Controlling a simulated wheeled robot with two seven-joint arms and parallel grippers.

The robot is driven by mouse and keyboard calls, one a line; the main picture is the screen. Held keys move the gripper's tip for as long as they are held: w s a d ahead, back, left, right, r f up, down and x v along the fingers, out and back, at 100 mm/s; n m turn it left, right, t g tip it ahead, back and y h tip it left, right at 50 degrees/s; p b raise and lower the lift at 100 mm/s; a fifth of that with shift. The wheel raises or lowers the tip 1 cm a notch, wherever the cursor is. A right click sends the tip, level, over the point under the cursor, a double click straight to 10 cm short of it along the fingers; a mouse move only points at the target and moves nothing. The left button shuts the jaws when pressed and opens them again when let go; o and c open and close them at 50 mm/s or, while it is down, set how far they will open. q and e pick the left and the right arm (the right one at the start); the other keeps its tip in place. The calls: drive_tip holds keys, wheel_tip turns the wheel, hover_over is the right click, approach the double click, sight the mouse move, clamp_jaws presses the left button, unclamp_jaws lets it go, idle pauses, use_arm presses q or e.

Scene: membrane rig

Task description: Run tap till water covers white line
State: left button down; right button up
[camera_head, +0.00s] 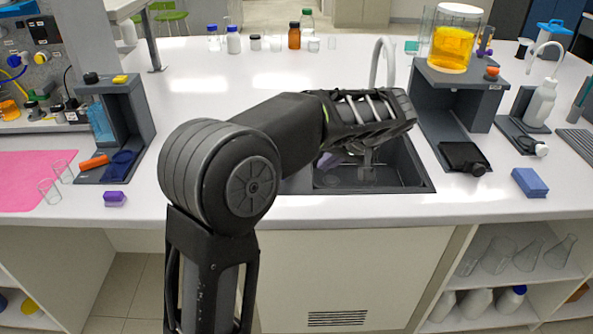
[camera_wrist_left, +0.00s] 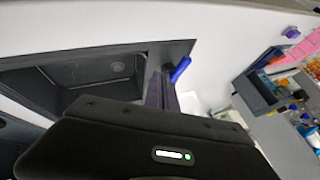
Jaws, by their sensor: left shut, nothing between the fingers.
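The tap (camera_head: 383,58) is a pale gooseneck at the back of the dark sink (camera_head: 420,180); my left arm covers part of it. The sink also shows in the left wrist view (camera_wrist_left: 80,72), with a round drain. A blue lever (camera_wrist_left: 180,69) stands at the sink's edge there. My left gripper (camera_head: 327,160) is shut and empty over the sink. Its dark purple fingers (camera_wrist_left: 160,88) are close beside the blue lever; I cannot tell if they touch. A clear shape (camera_head: 367,170) shows faintly in the sink. I cannot make out a white line or water level. My right gripper is out of view.
Right of the sink stands a grey stand (camera_head: 450,100) with a yellow-filled cylinder (camera_head: 453,45). A blue block (camera_head: 529,182) lies farther right. On the left are a grey rack (camera_head: 130,110), a purple block (camera_head: 115,198) and a pink mat (camera_head: 25,180). The white counter behind the arm is mostly clear.

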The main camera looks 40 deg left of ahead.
use_arm(q)
drive_tip(key=p+x, duration=0.1)
drive_tip(key=x, duration=0.6)
drive_tip(key=shift+a+f, duration=0.3)
drive_tip(key=a, duration=0.1)
drive_tip(key=s+a+p, duration=0.1)
drive_tip(key=a, duration=0.1)
drive_tip(key=shift+a+f, duration=0.15)
drive_tip(key=shift+f, duration=0.1)
drive_tip(key=shift+s+a+f, duration=0.1)
drive_tip(key=shift+s+a, duration=0.05)
drive_tip(key=shift+a, duration=0.3)
